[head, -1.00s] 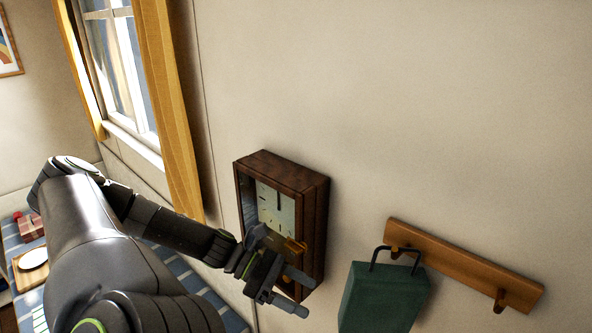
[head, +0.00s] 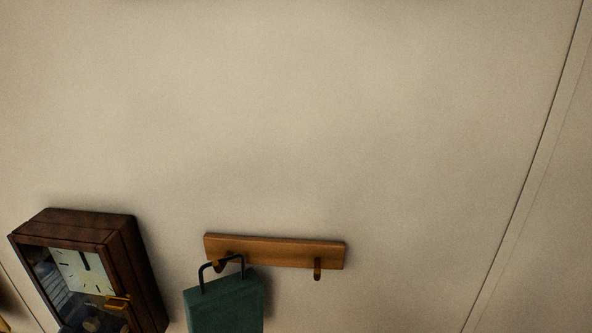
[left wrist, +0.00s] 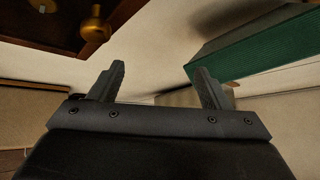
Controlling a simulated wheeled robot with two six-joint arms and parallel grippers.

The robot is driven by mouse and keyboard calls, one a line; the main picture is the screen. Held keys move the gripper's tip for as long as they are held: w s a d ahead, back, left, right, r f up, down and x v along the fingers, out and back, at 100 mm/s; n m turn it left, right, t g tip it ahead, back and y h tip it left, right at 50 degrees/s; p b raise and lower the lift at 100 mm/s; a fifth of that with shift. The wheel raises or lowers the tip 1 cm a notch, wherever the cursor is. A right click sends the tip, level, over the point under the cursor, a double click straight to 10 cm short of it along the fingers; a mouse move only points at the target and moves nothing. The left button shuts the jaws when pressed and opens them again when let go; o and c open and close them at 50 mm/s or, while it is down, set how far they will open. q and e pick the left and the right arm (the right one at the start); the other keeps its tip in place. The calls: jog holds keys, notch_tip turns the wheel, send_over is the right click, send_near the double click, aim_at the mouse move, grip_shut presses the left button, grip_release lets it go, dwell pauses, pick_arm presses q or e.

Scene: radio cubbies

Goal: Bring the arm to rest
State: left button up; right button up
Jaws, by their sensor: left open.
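My left gripper (left wrist: 160,85) shows in the left wrist view with its two fingers apart and nothing between them. It is out of the head view. Near it in the left wrist view are a dark wooden clock case with a brass knob (left wrist: 96,30) at the upper left and a green box (left wrist: 262,50) at the upper right, both apart from the fingers. My right gripper is in neither view.
In the head view the wooden wall clock (head: 135,265) hangs at the lower left. A wooden peg rail (head: 285,252) is on the wall, with the green box (head: 225,304) hanging by its dark handle from the left peg. The right peg (head: 317,268) is empty. The wall above is bare.

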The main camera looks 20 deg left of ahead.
pick_arm(q)
jog(key=s+d+f+n+g+y, duration=0.35)
jog(key=s+d+n, duration=0.2)
jog(key=n, duration=1.05)
jog(key=s+d+f+n+g+y, duration=0.2)
jog(key=s+d+f+n+g, duration=0.3)
jog(key=n, duration=1)
notch_tip(320, 180, down, 32)
jog(key=a+g+b, duration=0.1)
jog(key=b, duration=0.7)
jog(key=s+f+b, duration=0.3)
jog(key=s+f, duration=0.4)
jog(key=f, duration=0.4)
jog(key=s+d+f+g+b, duration=0.1)
jog(key=s+f+b, duration=0.2)
jog(key=s+f, duration=0.4)
notch_tip(320, 180, down, 4)
jog(key=shift+f, duration=0.2)
